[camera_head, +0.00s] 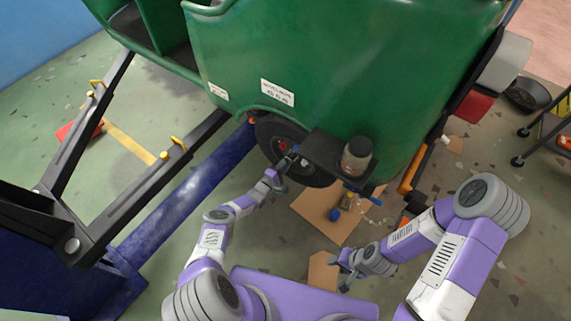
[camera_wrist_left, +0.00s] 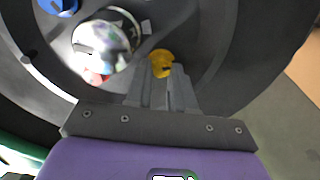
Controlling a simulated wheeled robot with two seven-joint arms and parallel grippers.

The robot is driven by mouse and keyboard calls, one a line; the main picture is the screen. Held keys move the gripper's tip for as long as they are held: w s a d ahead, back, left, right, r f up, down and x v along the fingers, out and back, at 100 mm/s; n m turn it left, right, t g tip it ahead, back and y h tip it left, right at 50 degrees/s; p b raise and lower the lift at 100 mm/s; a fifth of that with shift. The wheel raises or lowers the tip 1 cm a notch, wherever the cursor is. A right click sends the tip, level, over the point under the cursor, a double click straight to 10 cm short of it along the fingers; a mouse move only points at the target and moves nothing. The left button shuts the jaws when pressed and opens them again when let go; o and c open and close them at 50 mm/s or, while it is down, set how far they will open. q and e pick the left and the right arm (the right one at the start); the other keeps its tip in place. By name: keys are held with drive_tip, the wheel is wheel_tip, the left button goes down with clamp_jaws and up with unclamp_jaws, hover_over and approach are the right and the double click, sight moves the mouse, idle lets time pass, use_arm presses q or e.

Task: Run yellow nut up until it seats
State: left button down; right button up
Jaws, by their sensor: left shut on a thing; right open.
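The yellow nut (camera_wrist_left: 160,58) shows in the left wrist view on the dark wheel face, right of the shiny hub (camera_wrist_left: 102,45). My left gripper (camera_wrist_left: 163,75) is shut on the yellow nut, its fingertips covering the nut's lower part. In the head view my left gripper (camera_head: 292,155) reaches to the black wheel (camera_head: 268,139) under the green rickshaw body (camera_head: 300,60); the nut cannot be made out there. How far the nut sits from the wheel face is hard to tell. My right gripper (camera_head: 346,268) is open and empty, low above the floor.
A blue nut (camera_wrist_left: 58,5) is at the top left of the wrist view. A dark shelf (camera_head: 325,150) with a jar (camera_head: 356,156) juts out beside the wheel. Cardboard (camera_head: 318,210) with small parts lies on the floor below. A blue lift beam (camera_head: 190,195) runs at left.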

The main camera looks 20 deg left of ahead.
use_arm(q)
drive_tip(key=shift+s+a+f+m, duration=0.1)
drive_tip(key=shift+m, duration=0.5)
drive_tip(key=c, duration=1)
unclamp_jaws()
drive_tip(key=shift+o, duration=0.2)
